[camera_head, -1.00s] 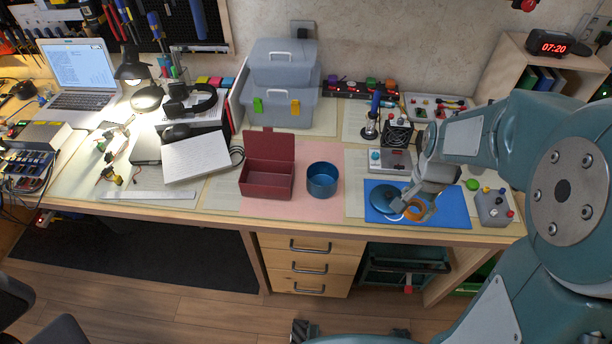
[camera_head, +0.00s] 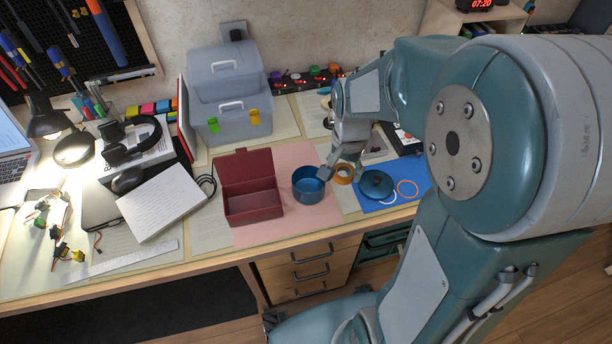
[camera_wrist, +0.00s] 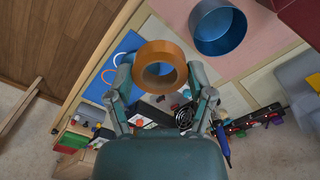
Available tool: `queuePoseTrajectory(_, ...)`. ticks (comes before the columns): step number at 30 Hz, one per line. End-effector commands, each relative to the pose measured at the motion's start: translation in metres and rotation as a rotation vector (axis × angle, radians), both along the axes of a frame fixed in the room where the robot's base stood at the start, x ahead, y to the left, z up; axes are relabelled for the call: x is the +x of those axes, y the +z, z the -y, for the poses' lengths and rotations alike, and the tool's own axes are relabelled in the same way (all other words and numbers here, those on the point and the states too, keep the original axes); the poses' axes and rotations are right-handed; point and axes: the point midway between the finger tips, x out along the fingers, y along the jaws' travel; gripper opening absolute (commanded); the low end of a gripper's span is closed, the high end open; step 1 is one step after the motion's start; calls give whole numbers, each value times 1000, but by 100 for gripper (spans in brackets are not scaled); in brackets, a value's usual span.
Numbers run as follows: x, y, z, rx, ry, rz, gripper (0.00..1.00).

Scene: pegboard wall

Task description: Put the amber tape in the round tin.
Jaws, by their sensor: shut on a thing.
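The amber tape (camera_wrist: 160,52) is an orange ring, held between the two fingers of my gripper (camera_wrist: 160,75) in the wrist view. In the head view my gripper (camera_head: 335,172) is shut on the tape (camera_head: 344,170), above the desk just right of the round tin. The round tin (camera_head: 309,194) is blue, open at the top and stands on the pink mat; no contents show. It also appears in the wrist view (camera_wrist: 219,47), up and right of the tape.
An open dark red box (camera_head: 252,205) stands left of the tin. A white ring and an orange ring (camera_head: 407,188) lie on the blue mat (camera_head: 385,206). Grey toolboxes (camera_head: 230,95) stand behind. Pink mat (camera_head: 290,226) is bare in front of the tin.

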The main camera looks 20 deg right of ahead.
Motion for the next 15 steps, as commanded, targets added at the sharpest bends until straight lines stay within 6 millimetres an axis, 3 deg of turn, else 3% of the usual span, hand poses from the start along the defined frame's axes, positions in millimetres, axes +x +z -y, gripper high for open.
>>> queuePoseTrajectory(7,47,-24,-30,-8,6,-3,36)
queuePoseTrajectory(15,79,-65,-41,-5,3,-2,36)
